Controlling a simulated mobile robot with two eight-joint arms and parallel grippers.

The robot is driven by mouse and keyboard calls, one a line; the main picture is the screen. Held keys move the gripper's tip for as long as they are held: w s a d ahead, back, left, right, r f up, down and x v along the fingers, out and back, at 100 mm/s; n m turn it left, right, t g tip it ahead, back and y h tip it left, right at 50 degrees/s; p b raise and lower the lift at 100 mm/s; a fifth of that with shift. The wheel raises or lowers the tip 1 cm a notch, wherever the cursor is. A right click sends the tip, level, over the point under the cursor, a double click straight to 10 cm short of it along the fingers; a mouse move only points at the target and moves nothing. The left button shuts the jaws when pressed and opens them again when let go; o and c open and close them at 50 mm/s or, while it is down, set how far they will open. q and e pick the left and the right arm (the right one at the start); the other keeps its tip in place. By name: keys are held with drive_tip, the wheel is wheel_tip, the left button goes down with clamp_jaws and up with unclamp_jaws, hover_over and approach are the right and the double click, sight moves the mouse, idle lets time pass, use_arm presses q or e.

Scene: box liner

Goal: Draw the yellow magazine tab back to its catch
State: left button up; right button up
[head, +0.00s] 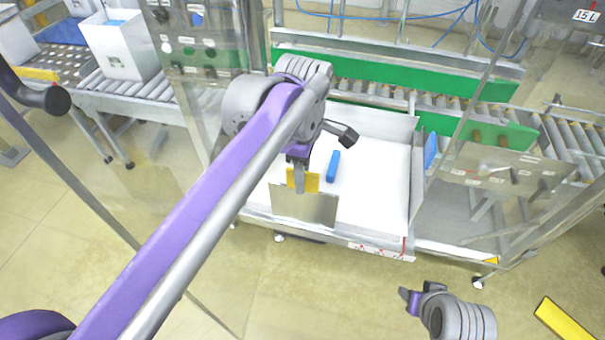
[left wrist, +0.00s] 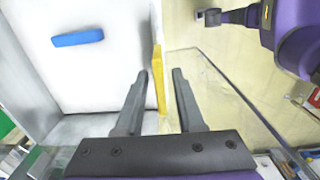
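The yellow magazine tab (head: 312,183) stands upright at the front edge of the white tray, above a grey plate. In the left wrist view the yellow tab (left wrist: 159,80) is seen edge-on between the two fingers. My left gripper (head: 300,178) is over the tab, partly hiding it. In the left wrist view my left gripper (left wrist: 160,75) is open, with a finger on each side of the tab and visible gaps. My right gripper (head: 412,298) is low at the front right, away from the tab; its finger opening is unclear.
A blue block (head: 333,166) lies on the white tray (head: 375,190) behind the tab. Clear guard panels (head: 470,125) flank the tray, and a green-sided roller conveyor (head: 370,82) runs behind. The floor in front is mostly free.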

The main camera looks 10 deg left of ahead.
use_arm(q)
clamp_jaws()
idle(1.2)
